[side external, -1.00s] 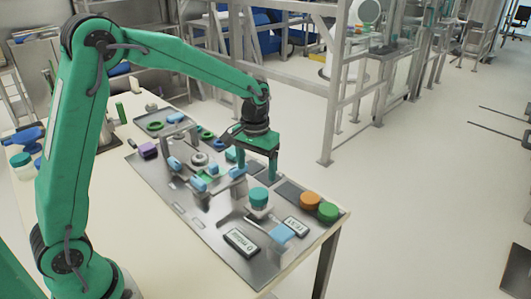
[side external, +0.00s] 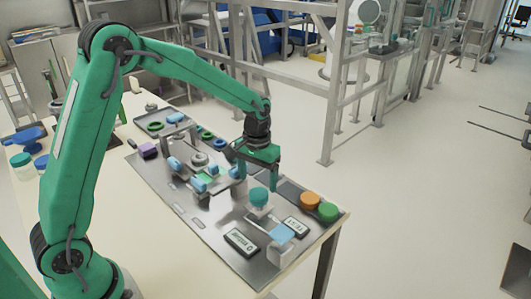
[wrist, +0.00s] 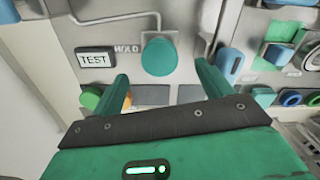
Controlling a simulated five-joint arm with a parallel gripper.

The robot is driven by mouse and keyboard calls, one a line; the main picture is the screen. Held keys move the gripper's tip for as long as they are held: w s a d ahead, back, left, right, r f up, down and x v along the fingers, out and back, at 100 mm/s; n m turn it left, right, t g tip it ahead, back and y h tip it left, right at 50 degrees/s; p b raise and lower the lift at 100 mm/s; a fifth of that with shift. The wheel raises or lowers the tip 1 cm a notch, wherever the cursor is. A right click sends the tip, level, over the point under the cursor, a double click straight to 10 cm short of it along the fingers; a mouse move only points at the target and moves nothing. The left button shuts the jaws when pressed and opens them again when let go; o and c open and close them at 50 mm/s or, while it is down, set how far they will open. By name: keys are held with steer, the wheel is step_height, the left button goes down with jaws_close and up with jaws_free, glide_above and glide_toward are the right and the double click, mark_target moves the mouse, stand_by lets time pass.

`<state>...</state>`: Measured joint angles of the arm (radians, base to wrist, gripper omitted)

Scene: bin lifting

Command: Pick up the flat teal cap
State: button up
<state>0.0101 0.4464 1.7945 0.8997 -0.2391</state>
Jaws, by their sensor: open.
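The flat teal cap (side external: 258,196) sits on a small pale block on the grey panel in the side view. In the wrist view the teal cap (wrist: 159,55) shows as a round disc, just beyond the fingertips and between their lines. My gripper (side external: 257,180) is open and empty, close above and behind the cap in the side view. Its two green fingers also show in the wrist view (wrist: 162,74), spread apart. I see no contact between fingers and cap.
An orange cap (side external: 310,200) and a green cap (side external: 328,212) stand to the right. Several blue parts and a bent metal rail are nearby.

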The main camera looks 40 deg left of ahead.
mark_target(258, 193)
steer(key=shift+f, duration=2.25)
steer(key=c, duration=1.2)
steer(key=shift+o, duration=0.2)
steer(key=shift+r, duration=0.15)
steer(key=shift+r, duration=0.45)
step_height(258, 193, up, 3)
steer(key=shift+d+r, duration=0.1)
steer(key=shift+r, duration=0.05)
steer(key=s+d+r, duration=0.6)
steer(key=d, duration=0.3)
steer(key=shift+d+r, duration=0.25)
steer(key=shift+d, duration=0.15)
steer(key=shift+r, duration=0.45)
steer(key=shift+r, duration=0.75)
